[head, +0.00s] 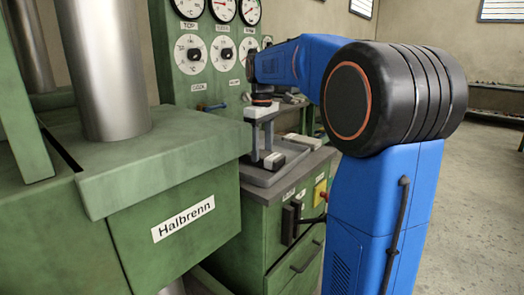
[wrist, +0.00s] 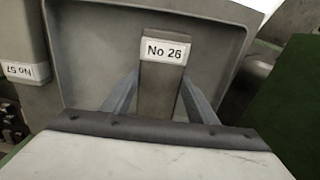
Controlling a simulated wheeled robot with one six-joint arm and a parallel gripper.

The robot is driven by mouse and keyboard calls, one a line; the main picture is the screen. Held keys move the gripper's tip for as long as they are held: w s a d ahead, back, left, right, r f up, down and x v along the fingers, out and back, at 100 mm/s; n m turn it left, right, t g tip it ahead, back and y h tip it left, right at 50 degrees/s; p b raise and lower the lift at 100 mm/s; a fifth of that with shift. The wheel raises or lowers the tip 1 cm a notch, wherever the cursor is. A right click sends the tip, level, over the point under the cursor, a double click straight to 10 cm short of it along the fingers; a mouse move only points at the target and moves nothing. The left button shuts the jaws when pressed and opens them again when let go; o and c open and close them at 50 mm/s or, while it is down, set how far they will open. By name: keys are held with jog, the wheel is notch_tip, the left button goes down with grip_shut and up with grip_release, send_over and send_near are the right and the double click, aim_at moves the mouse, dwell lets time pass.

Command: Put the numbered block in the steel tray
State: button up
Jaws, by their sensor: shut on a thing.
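The numbered block, labelled No 26 (wrist: 160,78), is grey and stands between my gripper's two fingers (wrist: 160,100) in the wrist view. The fingers are shut on its sides. The steel tray (wrist: 68,80) is a shallow grey tray with a raised rim; the block is over its inside in that view. Whether the block touches the tray floor cannot be told. In the head view my gripper (head: 263,145) points down over the tray (head: 262,182) on the bench; the held block is small and partly hidden there by the fingers.
Another grey piece labelled No 57 (wrist: 22,72) lies left of the tray in the wrist view. A pale flat object (head: 303,141) lies behind the tray. A green gauge panel (head: 205,60) rises behind, and the large green Halbrenn machine (head: 170,205) stands at the left.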

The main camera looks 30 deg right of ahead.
aim_at(262, 153)
jog(key=shift+f, duration=0.25)
jog(key=shift+f, duration=0.1)
jog(key=o, duration=1.4)
notch_tip(262, 153, up, 12)
jog(key=shift+r, duration=0.15)
jog(key=shift+s, duration=0.1)
